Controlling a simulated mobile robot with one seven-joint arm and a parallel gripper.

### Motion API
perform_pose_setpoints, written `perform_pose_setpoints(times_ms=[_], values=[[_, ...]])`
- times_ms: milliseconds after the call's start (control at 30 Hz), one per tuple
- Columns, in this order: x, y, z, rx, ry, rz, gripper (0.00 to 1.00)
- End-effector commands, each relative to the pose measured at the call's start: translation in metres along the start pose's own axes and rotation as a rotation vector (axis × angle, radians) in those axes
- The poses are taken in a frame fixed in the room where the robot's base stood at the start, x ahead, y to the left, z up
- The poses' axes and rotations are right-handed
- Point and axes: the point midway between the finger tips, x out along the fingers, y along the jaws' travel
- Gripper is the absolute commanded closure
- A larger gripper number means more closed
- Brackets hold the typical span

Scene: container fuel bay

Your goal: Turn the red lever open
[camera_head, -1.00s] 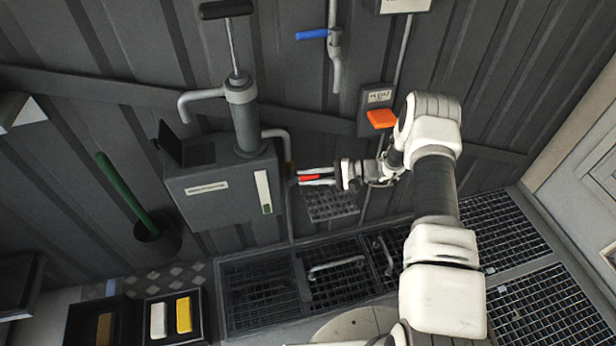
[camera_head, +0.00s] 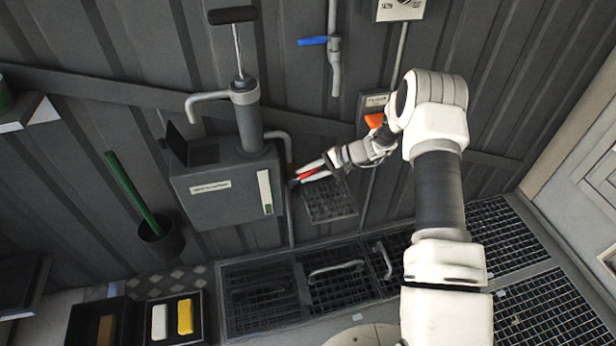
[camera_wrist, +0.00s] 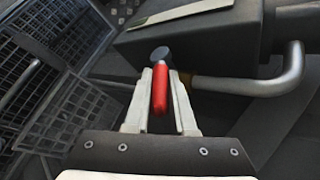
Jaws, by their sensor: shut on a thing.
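The red lever (camera_wrist: 159,92) lies between the two fingers of my gripper (camera_wrist: 160,100) in the wrist view, and the fingers are shut on it. A round grey end (camera_wrist: 161,54) shows just beyond the lever. In the head view the red lever (camera_head: 306,174) shows between the fingers of my gripper (camera_head: 309,172), at the right side of the grey tank (camera_head: 225,190). The lever and fingers slant there, the tank end lower than the wrist end. Part of the lever is hidden by the fingers.
A hand pump (camera_head: 246,115) stands on the tank, with a bent pipe (camera_wrist: 285,75) at its right. A mesh basket (camera_head: 330,202) hangs just below my gripper. Floor grates (camera_head: 262,296) lie below.

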Motion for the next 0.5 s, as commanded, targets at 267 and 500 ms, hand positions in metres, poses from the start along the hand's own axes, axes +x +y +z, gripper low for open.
perform_pose_setpoints(times_ms=[267,500], values=[[-0.004,-0.014,0.008,-0.089,0.148,0.205,1.00],[-0.003,-0.024,0.015,-0.164,0.274,0.380,1.00]])
